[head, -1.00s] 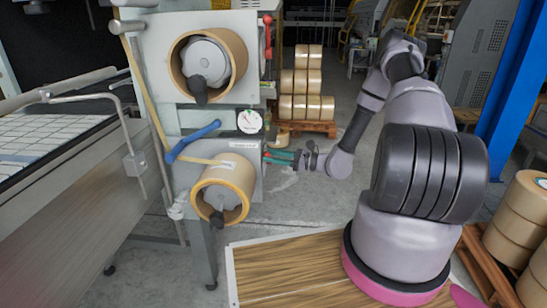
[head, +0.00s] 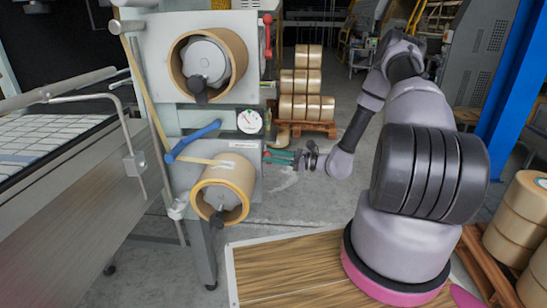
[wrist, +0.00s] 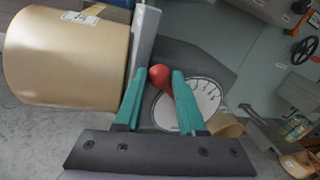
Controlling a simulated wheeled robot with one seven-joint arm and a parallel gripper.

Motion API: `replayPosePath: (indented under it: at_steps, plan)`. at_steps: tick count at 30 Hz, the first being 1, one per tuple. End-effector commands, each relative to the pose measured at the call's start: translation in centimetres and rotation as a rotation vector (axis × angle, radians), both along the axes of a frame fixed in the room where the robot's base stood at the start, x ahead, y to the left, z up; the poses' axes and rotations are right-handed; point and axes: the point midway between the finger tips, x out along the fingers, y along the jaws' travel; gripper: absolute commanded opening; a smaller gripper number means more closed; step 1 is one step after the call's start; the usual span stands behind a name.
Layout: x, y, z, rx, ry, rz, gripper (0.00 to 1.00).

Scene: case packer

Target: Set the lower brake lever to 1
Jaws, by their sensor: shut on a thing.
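The lower brake lever ends in a red ball knob (wrist: 159,75) between the two teal fingertips in the wrist view. My gripper (wrist: 156,77) is shut on it. Part of the lever's red arm shows below the knob, over a white round dial (wrist: 190,106); the dial's numbers are too small to read. In the head view, my gripper (head: 270,156) is at the right side of the lower tape roll (head: 222,188), and the lower lever is largely hidden there. The upper red lever (head: 267,34) stands upright beside the upper roll (head: 236,52).
A pressure gauge (head: 249,121) and a blue handle (head: 196,140) are on the machine between the rolls. A pallet of tape rolls (head: 306,128) stands behind on the floor. More rolls (head: 524,215) stand at right. The conveyor side (head: 85,225) is at left.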

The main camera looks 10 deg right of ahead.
Motion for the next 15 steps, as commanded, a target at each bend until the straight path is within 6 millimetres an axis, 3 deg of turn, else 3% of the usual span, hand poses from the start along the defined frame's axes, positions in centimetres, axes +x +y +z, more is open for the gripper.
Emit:
replayPosePath:
  at_steps: [5, 15]
  plan:
    - [0.3, -0.2, 0.3, 0.01, 0.038, 0.0, 0.0]
    - [2.5, -0.9, 2.3, 0.092, 0.29, -0.002, 0.0]
